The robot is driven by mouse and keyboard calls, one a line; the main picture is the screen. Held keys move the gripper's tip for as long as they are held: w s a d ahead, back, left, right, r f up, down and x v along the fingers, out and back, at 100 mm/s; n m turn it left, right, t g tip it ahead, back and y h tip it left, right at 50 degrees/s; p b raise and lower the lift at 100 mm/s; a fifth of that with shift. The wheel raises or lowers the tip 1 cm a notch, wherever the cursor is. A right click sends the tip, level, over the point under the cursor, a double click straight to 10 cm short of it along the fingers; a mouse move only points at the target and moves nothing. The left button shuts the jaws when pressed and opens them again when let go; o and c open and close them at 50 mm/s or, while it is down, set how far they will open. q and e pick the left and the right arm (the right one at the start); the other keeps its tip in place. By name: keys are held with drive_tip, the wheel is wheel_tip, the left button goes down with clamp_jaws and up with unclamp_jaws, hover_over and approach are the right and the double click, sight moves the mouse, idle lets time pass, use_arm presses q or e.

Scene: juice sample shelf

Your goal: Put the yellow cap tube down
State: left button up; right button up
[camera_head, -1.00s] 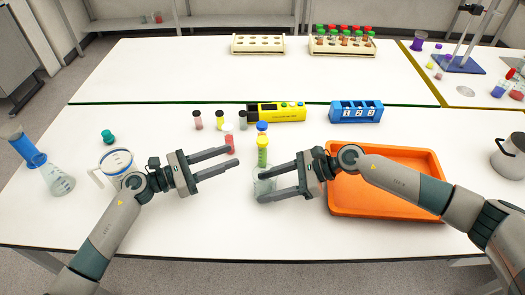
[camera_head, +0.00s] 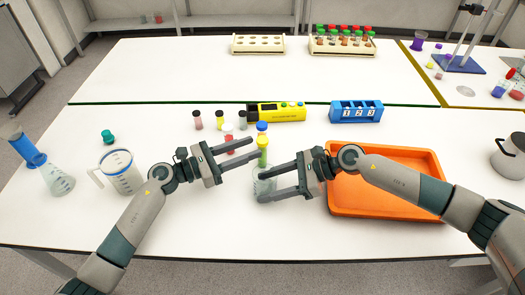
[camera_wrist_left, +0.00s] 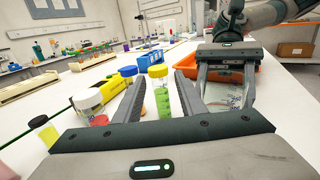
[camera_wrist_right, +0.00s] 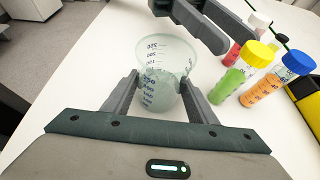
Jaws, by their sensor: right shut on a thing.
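The yellow cap tube (camera_head: 262,158), with green contents, appears to stand upright on the table. It also shows in the left wrist view (camera_wrist_left: 161,98) between the two finger lines, and in the right wrist view (camera_wrist_right: 233,82). My left gripper (camera_head: 253,148) is open and empty, its fingertips just left of the tube; whether they touch it I cannot tell. My right gripper (camera_head: 262,184) is shut on a clear beaker (camera_wrist_right: 158,85) with printed markings, just in front of the tube. The right fingers partly hide the beaker in the head view.
A blue cap tube (camera_wrist_right: 279,78) with orange contents stands close behind the yellow one. A yellow device (camera_head: 277,112), a blue numbered rack (camera_head: 356,111) and an orange tray (camera_head: 400,209) are nearby.

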sight(262, 140)
idle(0.3)
use_arm(q)
drive_tip(key=shift+r+x, duration=0.15)
drive_tip(key=shift+x, duration=1.15)
drive_tip(key=shift+r+x, duration=0.1)
drive_tip(key=shift+x, duration=1.25)
drive_tip(key=shift+w, duration=0.1)
drive_tip(key=shift+a, duration=0.1)
drive_tip(key=c, duration=0.9)
drive_tip(key=shift+r, duration=0.25)
clamp_jaws()
drive_tip(key=shift+r, duration=4.75)
